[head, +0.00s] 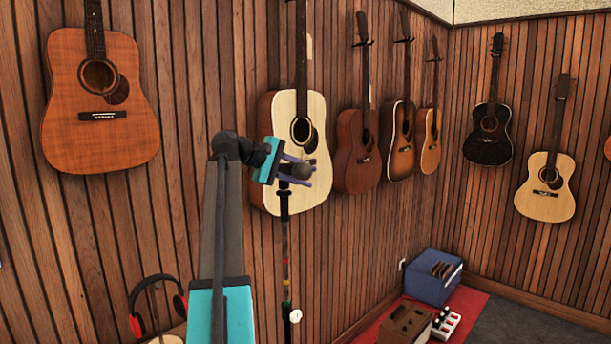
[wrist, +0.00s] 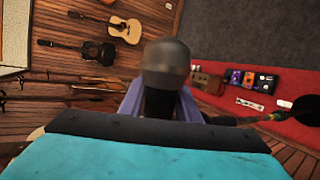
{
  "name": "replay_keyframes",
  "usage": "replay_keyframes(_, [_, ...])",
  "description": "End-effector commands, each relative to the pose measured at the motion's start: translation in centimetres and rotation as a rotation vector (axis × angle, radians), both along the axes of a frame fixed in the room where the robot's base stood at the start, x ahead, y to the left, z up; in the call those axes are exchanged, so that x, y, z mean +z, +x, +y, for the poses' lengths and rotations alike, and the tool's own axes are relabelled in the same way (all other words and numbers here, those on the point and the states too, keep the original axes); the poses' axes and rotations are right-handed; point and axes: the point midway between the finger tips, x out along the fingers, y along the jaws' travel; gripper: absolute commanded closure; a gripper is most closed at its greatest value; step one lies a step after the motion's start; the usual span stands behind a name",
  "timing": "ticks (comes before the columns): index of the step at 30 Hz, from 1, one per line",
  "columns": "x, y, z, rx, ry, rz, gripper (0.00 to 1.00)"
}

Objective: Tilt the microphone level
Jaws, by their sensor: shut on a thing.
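The microphone (head: 301,171) is at the top of a dark stand (head: 285,240), in front of the pale guitar on the wall. Its round grey head points right in the head view. In the wrist view the microphone head (wrist: 166,62) stands up between my fingers, and its dark body runs down toward my palm. My gripper (head: 300,172) is shut on the microphone, with a purple finger on each side. The microphone looks about level in the head view; its exact tilt I cannot tell. The fingers hide part of its body and the stand's joint.
Several guitars hang on the wood-slat walls, with the pale guitar (head: 308,105) close behind my gripper. Headphones (head: 180,304) are at the lower left.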

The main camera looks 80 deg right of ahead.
Motion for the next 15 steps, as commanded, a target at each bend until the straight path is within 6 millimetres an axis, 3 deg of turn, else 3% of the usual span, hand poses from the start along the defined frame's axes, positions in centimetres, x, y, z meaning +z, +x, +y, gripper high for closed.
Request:
replay_keyframes(8, [-0.26,-0.16,0.09,-0.008,0.005,-0.005,1.00])
replay_keyframes(9, [-0.28,-0.21,0.10,-0.008,0.005,-0.004,0.65])
replay_keyframes(12, [-0.26,-0.33,0.04,-0.009,0.005,-0.003,0.52])
replay_keyframes(15, [-0.22,-0.44,-0.01,-0.010,0.004,-0.002,0.52])
